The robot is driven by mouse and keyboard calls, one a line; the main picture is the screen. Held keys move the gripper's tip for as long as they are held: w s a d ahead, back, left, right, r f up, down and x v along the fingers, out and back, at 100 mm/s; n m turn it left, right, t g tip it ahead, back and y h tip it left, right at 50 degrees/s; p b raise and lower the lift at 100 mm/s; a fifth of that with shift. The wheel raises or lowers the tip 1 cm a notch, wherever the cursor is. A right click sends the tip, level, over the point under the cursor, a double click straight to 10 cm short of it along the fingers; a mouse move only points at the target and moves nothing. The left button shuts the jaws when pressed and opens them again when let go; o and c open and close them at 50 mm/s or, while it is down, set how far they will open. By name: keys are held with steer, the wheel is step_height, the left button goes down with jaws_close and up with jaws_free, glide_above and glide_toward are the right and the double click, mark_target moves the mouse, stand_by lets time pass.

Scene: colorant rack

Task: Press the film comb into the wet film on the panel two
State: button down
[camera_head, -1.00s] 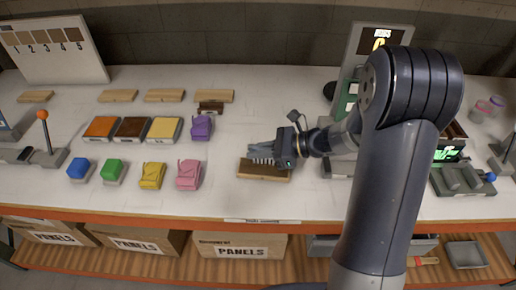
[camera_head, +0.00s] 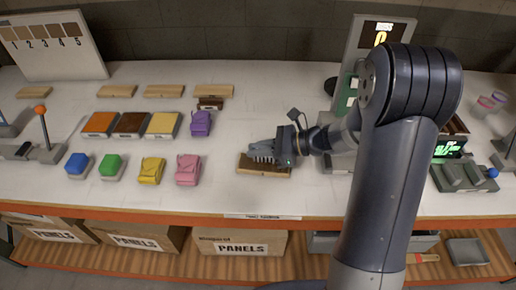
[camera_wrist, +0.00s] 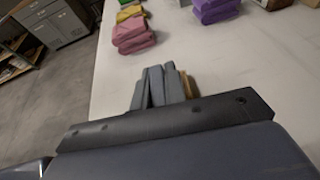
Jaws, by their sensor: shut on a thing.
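My gripper (camera_head: 268,150) is over a brown panel (camera_head: 250,168) near the front middle of the bench, with its fingers pointing left. It is shut on the film comb (camera_head: 263,159), whose pale teeth point down at the panel's dark top. Whether the teeth touch the film cannot be told. In the wrist view the grey fingers (camera_wrist: 160,88) show past a dark bar, with a bit of tan at their right; the comb itself is hidden there.
Several coloured blocks stand to the left, the pink one (camera_head: 188,169) nearest. Orange, brown and yellow trays (camera_head: 163,125) lie behind them. Bare panels (camera_head: 164,91) lie along the back. A green-screened device (camera_head: 448,150) stands right of my arm. The bench between the pink block and the panel is clear.

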steer(key=shift+f+b, duration=0.35)
steer(key=shift+f, duration=0.2)
stand_by(1.1)
steer(key=shift+r+p, duration=2.85)
steer(key=shift+r, duration=0.75)
steer(key=shift+w+d+m+t, duration=0.1)
steer(key=shift+w+m+t, duration=0.2)
steer(key=w+d+m+t+h, duration=0.3)
steer(key=d+m+t+h, duration=0.2)
steer(key=d+m, duration=0.1)
steer(key=w+d+f+m+t+h, duration=0.1)
steer(key=w+d+m+t+h, duration=0.2)
steer(key=d, duration=0.6)
steer(key=m+t+h, duration=0.1)
steer(key=m+t, duration=0.1)
steer(key=m, duration=0.1)
steer(key=shift+t+h, duration=0.4)
